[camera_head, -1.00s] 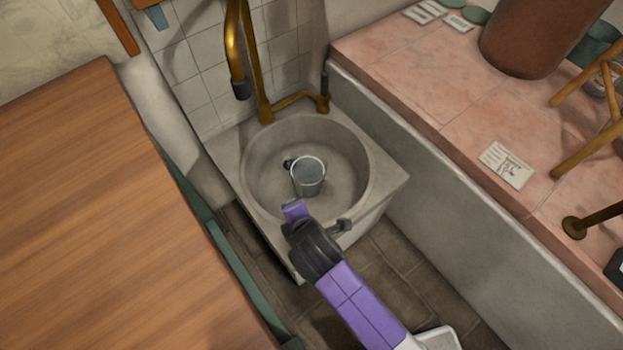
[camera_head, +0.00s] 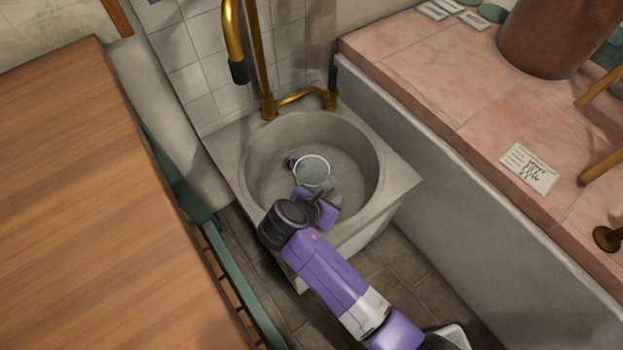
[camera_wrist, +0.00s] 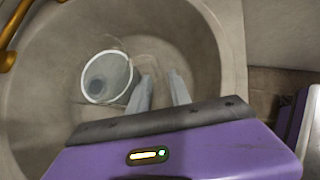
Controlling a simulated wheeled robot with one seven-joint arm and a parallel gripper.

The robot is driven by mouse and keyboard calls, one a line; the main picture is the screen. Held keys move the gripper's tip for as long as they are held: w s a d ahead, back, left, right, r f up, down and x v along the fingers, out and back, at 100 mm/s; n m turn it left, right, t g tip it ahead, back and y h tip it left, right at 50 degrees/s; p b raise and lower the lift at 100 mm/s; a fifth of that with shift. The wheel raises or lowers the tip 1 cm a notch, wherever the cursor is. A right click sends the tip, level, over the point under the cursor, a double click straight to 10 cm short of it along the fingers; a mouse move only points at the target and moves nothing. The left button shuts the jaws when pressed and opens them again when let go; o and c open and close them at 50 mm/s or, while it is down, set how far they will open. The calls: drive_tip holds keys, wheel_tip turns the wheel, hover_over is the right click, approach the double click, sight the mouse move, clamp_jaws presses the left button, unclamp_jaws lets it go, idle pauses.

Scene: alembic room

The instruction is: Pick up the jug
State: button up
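The jug (camera_head: 312,169) is a small grey vessel with a pale rim and a dark handle on its left side. It stands in the round stone basin (camera_head: 362,150). My gripper (camera_head: 326,187) is over the front part of the basin, just in front of the jug, and hides its lower part in the head view. In the wrist view the jug (camera_wrist: 107,77) is left of the fingers. My gripper (camera_wrist: 160,78) shows two grey fingers with a gap between them, open and empty. The jug is not between the fingers.
A brass tap (camera_head: 261,60) rises behind the basin, its spout overhanging the left back. A wooden table (camera_head: 70,200) is at the left. A pink tiled ledge (camera_head: 450,80) with a card (camera_head: 529,167) and a brown pot (camera_head: 550,35) runs along the right.

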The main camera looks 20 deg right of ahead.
sight(337, 192)
drive_tip(key=b+x, duration=0.2)
drive_tip(key=x, duration=0.1)
drive_tip(key=b+x, duration=0.1)
drive_tip(key=x, duration=0.3)
drive_tip(key=shift+w+b, duration=0.25)
drive_tip(key=shift+b, duration=0.15)
drive_tip(key=shift+r, duration=0.1)
clamp_jaws()
drive_tip(key=shift+a, duration=0.1)
idle(0.7)
drive_tip(key=shift+w+r, duration=0.1)
drive_tip(key=shift+r, duration=0.05)
